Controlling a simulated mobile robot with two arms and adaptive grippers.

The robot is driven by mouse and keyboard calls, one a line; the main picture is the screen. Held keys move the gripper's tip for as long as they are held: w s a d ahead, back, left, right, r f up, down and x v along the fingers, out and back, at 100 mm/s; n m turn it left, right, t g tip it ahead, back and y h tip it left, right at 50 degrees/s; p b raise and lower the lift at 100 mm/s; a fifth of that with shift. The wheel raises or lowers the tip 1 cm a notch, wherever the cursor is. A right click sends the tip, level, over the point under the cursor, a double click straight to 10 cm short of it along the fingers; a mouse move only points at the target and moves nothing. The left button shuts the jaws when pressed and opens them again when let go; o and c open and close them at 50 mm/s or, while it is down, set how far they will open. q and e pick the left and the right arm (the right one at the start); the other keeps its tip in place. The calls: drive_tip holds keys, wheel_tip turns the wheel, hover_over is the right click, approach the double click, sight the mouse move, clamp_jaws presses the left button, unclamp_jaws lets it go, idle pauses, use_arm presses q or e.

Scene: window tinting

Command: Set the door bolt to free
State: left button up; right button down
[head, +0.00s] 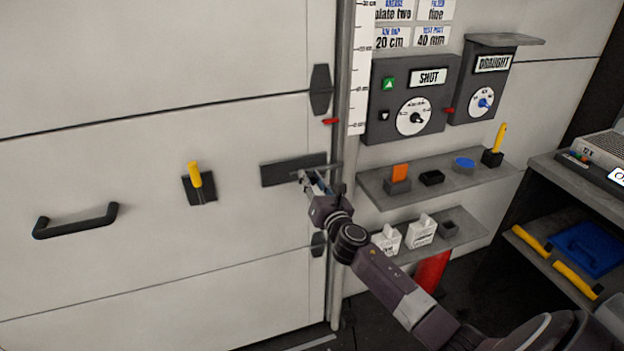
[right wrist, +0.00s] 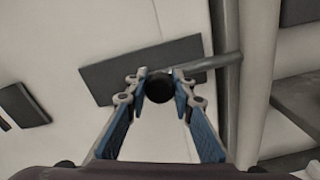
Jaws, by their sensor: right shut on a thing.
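The door bolt is a dark plate (head: 280,172) on the pale door panel, with a grey rod (head: 329,167) reaching right to the door's edge. In the right wrist view, the plate (right wrist: 105,80) sits behind my fingers and the rod (right wrist: 222,60) crosses the upright edge strip at right. A round black knob (right wrist: 159,88) lies between the two fingertips. My right gripper (head: 304,176) is at the right part of the plate, shut on this knob; its blue finger pads show in the wrist view (right wrist: 160,86). The gripper hides the knob in the head view. My left gripper is not in view.
The door also has a yellow lever (head: 195,174) and a black pull handle (head: 76,221). A pipe (head: 341,120) runs upright beside the bolt. To the right are a control box marked SHUT (head: 378,125), small shelves (head: 460,182) and a dark cabinet (head: 570,190).

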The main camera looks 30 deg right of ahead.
drive_tip(key=a, duration=0.2)
drive_tip(key=w+a, duration=0.1)
drive_tip(key=a, duration=0.2)
drive_tip(key=shift+w+a, duration=0.1)
drive_tip(key=c, duration=2.1)
unclamp_jaws()
drive_tip(key=o, duration=0.5)
drive_tip(key=shift+a, duration=0.15)
drive_tip(key=shift+s+f, duration=0.1)
drive_tip(key=shift+s, duration=0.35)
approach(290, 177)
drive_tip(key=v, duration=0.5)
drive_tip(key=shift+s+a, duration=0.1)
